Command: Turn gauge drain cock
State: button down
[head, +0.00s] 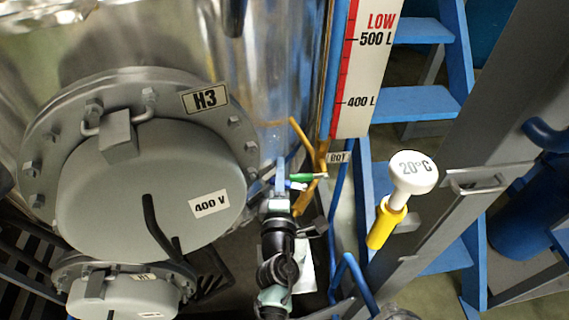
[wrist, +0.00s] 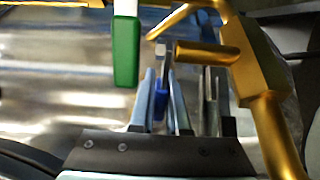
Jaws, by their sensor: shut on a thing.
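The cock is on the brass pipework (head: 308,190) below the level gauge, beside the "BOT" tag (head: 339,158). In the wrist view a brass stub (wrist: 205,53) reaches left from the upright brass pipe (wrist: 268,120). A small blue lever with a metal end (wrist: 160,80) sits by the stub's tip, between my fingers. My gripper (wrist: 162,100) appears shut on this blue lever; the exact contact is hard to see. In the head view my gripper (head: 280,185) is at the pipework, left of a green handle (head: 303,177). The green handle (wrist: 125,50) hangs just left of my fingers in the wrist view.
The shiny tank (head: 285,60) with the H3 flanged cover (head: 150,190) is on the left. The gauge board (head: 360,75) stands above. A white and yellow thermometer (head: 398,195), a grey post (head: 470,130) and blue steps (head: 415,103) are on the right.

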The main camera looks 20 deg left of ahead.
aim_at(274, 183)
jog(key=s+n+g+y+p, duration=0.1)
jog(key=n+g+y, duration=0.1)
jog(key=s+n+g+y+p, duration=0.1)
jog(key=n+g+y+p, duration=0.1)
jog(key=y, duration=0.1)
jog(key=s+n+g+y+p, duration=0.1)
jog(key=n+g+y+p, duration=0.1)
jog(key=y, duration=0.1)
jog(key=shift+s+d+f+n+g, duration=0.1)
jog(key=shift+s+f+n+g, duration=0.05)
jog(key=shift+s+n+g, duration=0.2)
jog(key=shift+s+d+n+g+y+b, duration=0.1)
jog(key=shift+s+n+g+y+b, duration=0.2)
jog(key=shift+s+n+g+y, duration=0.45)
jog(key=shift+s+d+n+g+y+b, duration=0.15)
jog(key=shift+n+g+b, duration=0.2)
jog(key=shift+g, duration=0.65)
jog(key=shift+a, duration=0.1)
jog(key=c, duration=0.9)
grip_release()
jog(key=shift+w, duration=0.1)
